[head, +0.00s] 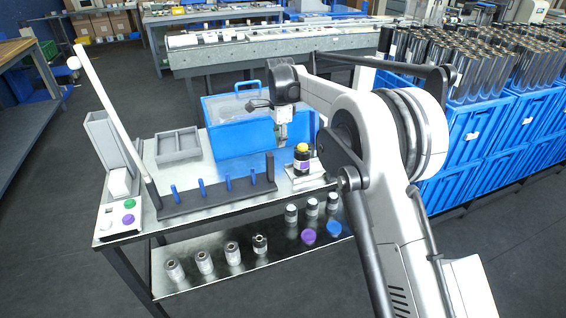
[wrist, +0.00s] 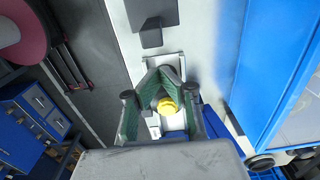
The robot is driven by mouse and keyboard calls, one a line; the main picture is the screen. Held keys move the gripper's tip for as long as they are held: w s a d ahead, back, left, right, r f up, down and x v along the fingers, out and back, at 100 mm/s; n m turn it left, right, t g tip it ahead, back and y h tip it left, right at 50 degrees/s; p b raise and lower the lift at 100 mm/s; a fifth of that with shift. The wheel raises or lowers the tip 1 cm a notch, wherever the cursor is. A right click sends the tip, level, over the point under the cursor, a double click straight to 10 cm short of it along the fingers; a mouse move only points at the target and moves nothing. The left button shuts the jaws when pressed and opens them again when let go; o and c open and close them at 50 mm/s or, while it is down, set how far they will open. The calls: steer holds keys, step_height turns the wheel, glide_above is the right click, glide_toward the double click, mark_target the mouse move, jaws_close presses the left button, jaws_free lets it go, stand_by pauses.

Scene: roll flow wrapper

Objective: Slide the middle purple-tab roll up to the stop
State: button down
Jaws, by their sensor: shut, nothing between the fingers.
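My gripper (head: 281,138) hangs above the table, in front of the blue bin and left of a dark container with a yellow cap (head: 301,150) and a purple-marked label. In the wrist view my gripper (wrist: 161,74) has its fingertips together. The yellow cap (wrist: 167,106) shows through the gap behind the fingertips, lower down and not gripped. Several silver and white rolls (head: 204,262) lie or stand on the lower shelf. I cannot make out purple tabs on them, nor tell which is the middle purple-tab roll or where the stop is.
A dark rack with blue pegs (head: 217,193) stands along the table's front. The blue bin (head: 237,138) and a grey divided tray (head: 178,146) stand behind it. A purple disc (head: 308,236) and a blue disc (head: 334,228) lie on the lower shelf. Blue crates (head: 484,130) stand right.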

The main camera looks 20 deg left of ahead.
step_height(320, 180, down, 10)
steer(key=shift+a+r+b, duration=0.15)
steer(key=shift+b, duration=0.4)
steer(key=shift+w+d+f, duration=0.25)
steer(key=shift+w+d, duration=0.65)
steer(key=shift+d, duration=0.25)
steer(key=shift+w+d, duration=0.4)
steer(key=w+d, duration=0.3)
steer(key=d, duration=0.1)
steer(key=w+d, duration=0.8)
steer(key=shift+w+d, duration=0.1)
steer(key=shift+d, duration=0.3)
